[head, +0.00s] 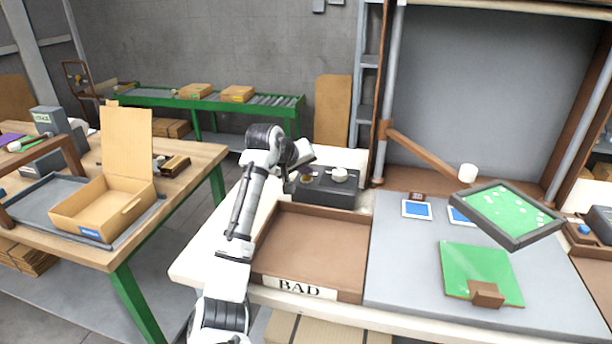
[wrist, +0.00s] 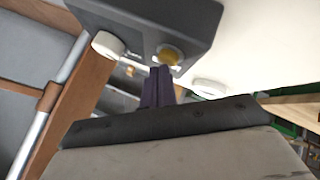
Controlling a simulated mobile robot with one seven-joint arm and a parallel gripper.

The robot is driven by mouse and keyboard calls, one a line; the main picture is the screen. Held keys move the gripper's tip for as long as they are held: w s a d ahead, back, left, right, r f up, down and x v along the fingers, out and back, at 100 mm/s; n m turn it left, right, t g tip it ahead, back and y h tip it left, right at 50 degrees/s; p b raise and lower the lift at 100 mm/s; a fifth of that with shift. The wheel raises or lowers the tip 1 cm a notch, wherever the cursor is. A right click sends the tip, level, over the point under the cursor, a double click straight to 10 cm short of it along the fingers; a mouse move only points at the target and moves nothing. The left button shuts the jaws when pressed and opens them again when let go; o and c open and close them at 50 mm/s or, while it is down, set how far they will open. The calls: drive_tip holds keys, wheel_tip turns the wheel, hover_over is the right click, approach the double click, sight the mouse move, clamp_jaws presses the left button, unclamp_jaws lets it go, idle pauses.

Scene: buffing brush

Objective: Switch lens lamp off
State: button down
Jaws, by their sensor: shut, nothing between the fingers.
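A dark control box (head: 325,192) stands at the back of the bench, behind the BAD tray, with a white round knob (head: 339,174) on top. In the wrist view the box (wrist: 190,18) fills the top, with the white knob (wrist: 108,44) and a yellow round button (wrist: 168,55). My gripper (wrist: 158,72) is shut and empty, its fingertips close to the yellow button; I cannot tell whether they touch. In the head view my arm hides the fingers. A dark-framed lens (head: 508,212) hangs tilted on a brown arm (head: 430,155), with green board visible through it.
The brown BAD tray (head: 315,245) is empty below my arm. A green board (head: 480,274) with a brown block lies on the grey mat (head: 405,290). Blue-and-white cards (head: 416,209) lie behind it. A table with an open cardboard box (head: 105,207) stands left.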

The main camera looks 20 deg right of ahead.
sight(305, 178)
drive_tip(key=shift+s+f, duration=0.15)
drive_tip(key=shift+f, duration=0.5)
idle(0.3)
drive_tip(key=shift+r+p, duration=0.4)
drive_tip(key=shift+p, duration=0.15)
drive_tip(key=shift+d+r+p, duration=0.25)
drive_tip(key=shift+d+p, duration=0.15)
drive_tip(key=shift+a, duration=0.1)
drive_tip(key=shift+w+a+r, duration=0.1)
drive_tip(key=shift+w+r, duration=0.05)
drive_tip(key=shift+w, duration=0.05)
wheel_tip(305, 178, up, 6)
drive_tip(key=p, duration=0.6)
